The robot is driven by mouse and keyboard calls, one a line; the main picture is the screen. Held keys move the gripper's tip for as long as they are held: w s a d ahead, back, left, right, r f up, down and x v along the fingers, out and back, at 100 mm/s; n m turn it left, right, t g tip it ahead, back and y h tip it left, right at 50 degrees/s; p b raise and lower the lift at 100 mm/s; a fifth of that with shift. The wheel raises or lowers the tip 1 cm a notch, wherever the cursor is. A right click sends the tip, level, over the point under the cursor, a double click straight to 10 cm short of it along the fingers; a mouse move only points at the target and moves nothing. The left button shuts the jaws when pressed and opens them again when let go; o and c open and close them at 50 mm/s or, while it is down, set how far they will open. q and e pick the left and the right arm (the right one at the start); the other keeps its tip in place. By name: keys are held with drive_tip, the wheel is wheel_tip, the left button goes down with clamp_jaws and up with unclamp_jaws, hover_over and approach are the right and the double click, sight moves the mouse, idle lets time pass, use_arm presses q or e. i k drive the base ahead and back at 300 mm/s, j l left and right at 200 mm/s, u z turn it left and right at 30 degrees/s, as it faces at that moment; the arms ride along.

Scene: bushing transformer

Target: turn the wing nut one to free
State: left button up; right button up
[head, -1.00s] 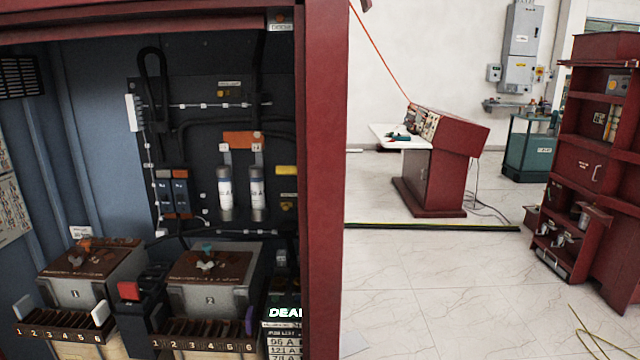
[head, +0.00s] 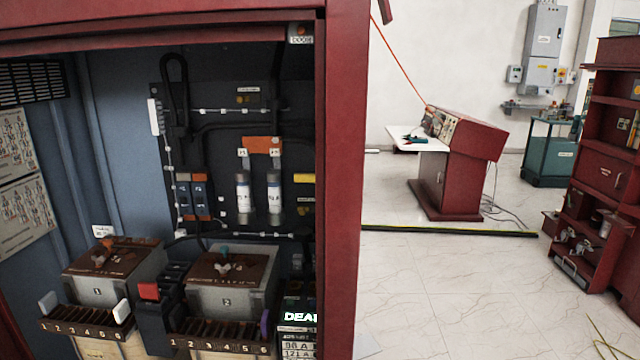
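Inside the open red cabinet, two grey boxes with brown rusty tops stand side by side. The left box (head: 98,291), marked 1, carries a small wing nut (head: 100,260) with an orange piece (head: 106,243) behind it. The right box (head: 226,297), marked 2, carries a pale wing nut (head: 222,267) with a teal piece (head: 223,251) behind it. It is too small to tell how tight either nut sits. Neither of my grippers is in the head view.
The cabinet's red door post (head: 342,180) stands right of the boxes. Numbered terminal strips (head: 85,327) run along their fronts, with a red-topped block (head: 149,291) between them. Tiled floor (head: 450,290) lies clear on the right, before a red desk (head: 445,180) and shelf (head: 600,180).

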sight(99, 261)
drive_tip(key=u, duration=1.3)
drive_tip(key=i+j+u, duration=0.1)
drive_tip(key=i+u, duration=0.3)
drive_tip(key=i, duration=0.45)
